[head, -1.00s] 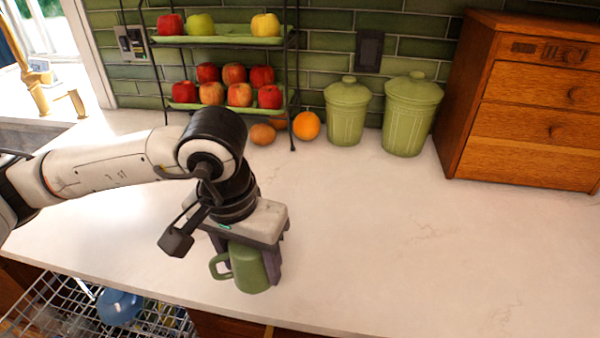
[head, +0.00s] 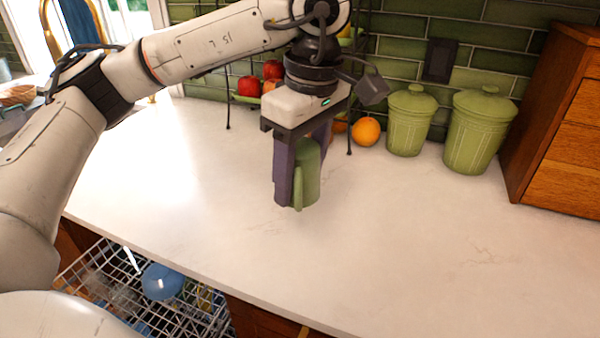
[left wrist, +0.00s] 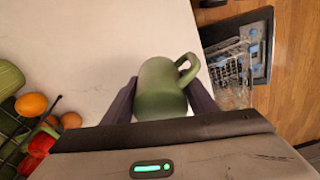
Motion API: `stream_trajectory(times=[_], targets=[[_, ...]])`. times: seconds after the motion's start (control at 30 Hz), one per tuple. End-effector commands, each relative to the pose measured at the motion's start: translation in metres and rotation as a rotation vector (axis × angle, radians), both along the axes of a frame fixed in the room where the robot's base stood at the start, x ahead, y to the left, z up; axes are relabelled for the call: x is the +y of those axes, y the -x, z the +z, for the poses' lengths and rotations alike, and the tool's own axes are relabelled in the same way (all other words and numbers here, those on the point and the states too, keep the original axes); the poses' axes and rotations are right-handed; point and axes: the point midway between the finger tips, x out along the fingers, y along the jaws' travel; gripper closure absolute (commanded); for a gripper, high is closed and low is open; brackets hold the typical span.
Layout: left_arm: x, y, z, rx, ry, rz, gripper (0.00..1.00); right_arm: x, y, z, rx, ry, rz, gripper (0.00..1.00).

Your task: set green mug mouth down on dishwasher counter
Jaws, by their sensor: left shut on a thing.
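The green mug (head: 308,178) is held between the dark fingers of my left gripper (head: 297,190), above the white counter (head: 400,240). Its handle faces the front of the counter. The left wrist view also shows the mug (left wrist: 158,92) between the two fingers, with the handle at its upper right. I cannot tell which end is the mouth, or whether the lower end touches the counter. My right gripper is in neither view.
The open dishwasher rack (head: 130,285) lies below the counter's front edge, with a blue bowl (head: 162,281) in it. Two green canisters (head: 475,135), an orange (head: 366,131) and a fruit stand stand at the back. A wooden drawer chest (head: 565,130) is at right. The counter's right half is clear.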

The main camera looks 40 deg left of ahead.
Motion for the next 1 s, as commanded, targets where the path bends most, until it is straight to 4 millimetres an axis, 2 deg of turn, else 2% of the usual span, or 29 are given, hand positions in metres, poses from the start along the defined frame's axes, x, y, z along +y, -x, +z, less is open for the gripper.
stream_trajectory(times=[0.6,1.0], targets=[[0.001,0.000,-0.073,-0.002,0.000,-0.001,0.70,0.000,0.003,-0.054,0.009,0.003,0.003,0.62],[0.000,0.000,-0.122,-0.001,0.000,-0.003,0.70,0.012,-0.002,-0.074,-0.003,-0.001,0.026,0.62]])
